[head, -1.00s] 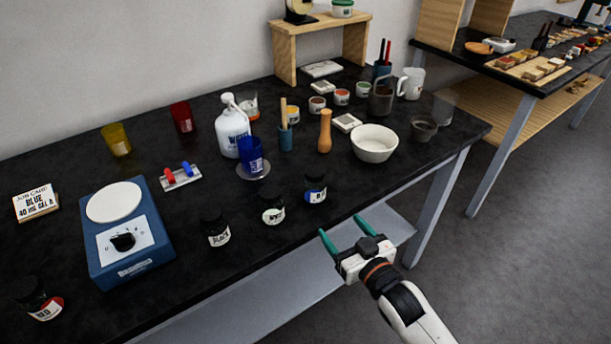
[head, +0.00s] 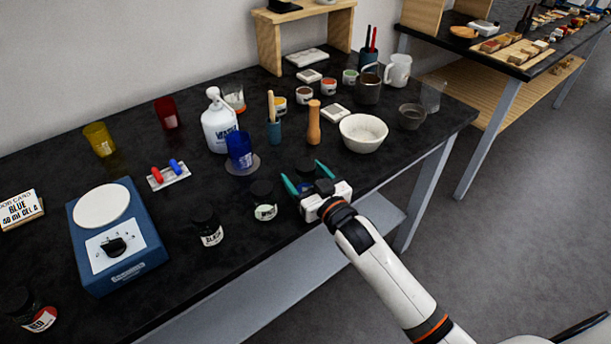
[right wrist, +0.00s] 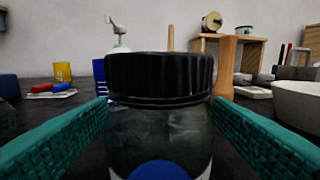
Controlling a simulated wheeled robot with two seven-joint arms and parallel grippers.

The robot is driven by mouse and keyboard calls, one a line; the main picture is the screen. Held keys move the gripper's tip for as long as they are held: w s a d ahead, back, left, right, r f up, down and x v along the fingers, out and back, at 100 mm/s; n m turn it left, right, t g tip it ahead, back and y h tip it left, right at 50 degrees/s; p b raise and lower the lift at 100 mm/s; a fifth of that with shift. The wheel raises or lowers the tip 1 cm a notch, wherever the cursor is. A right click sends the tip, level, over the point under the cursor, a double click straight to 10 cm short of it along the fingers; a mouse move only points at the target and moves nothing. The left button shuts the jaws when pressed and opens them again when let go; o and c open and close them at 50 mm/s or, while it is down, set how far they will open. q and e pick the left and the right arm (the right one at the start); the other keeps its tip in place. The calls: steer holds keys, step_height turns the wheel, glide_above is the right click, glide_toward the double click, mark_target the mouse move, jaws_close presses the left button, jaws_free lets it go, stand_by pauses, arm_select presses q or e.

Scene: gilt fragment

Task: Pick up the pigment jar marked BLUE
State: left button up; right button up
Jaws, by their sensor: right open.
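The BLUE pigment jar (head: 305,167), with a black lid and dark glass, stands upright near the front edge of the black bench. In the right wrist view the jar (right wrist: 160,80) fills the middle, with the top of a blue label patch at the bottom. My right gripper (head: 309,178) is open, its green fingers on either side of the jar. In the right wrist view slight gaps show between the fingers and the glass. In the head view the gripper hides the jar's lower part and label. My left gripper is not in view.
A similar jar (head: 264,201) stands close left, then a jar marked BLACK (head: 209,230) and a RED one (head: 36,312). Behind are a blue cup (head: 239,150), a wooden pestle (head: 313,122) and a white bowl (head: 362,133). A job card (head: 20,209) reads BLUE.

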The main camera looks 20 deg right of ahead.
steer(key=shift+w+a, duration=0.2)
steer(key=shift+w, duration=0.5)
steer(key=c, duration=1.2)
steer(key=shift+o, duration=0.2)
steer(key=shift+r, duration=0.1)
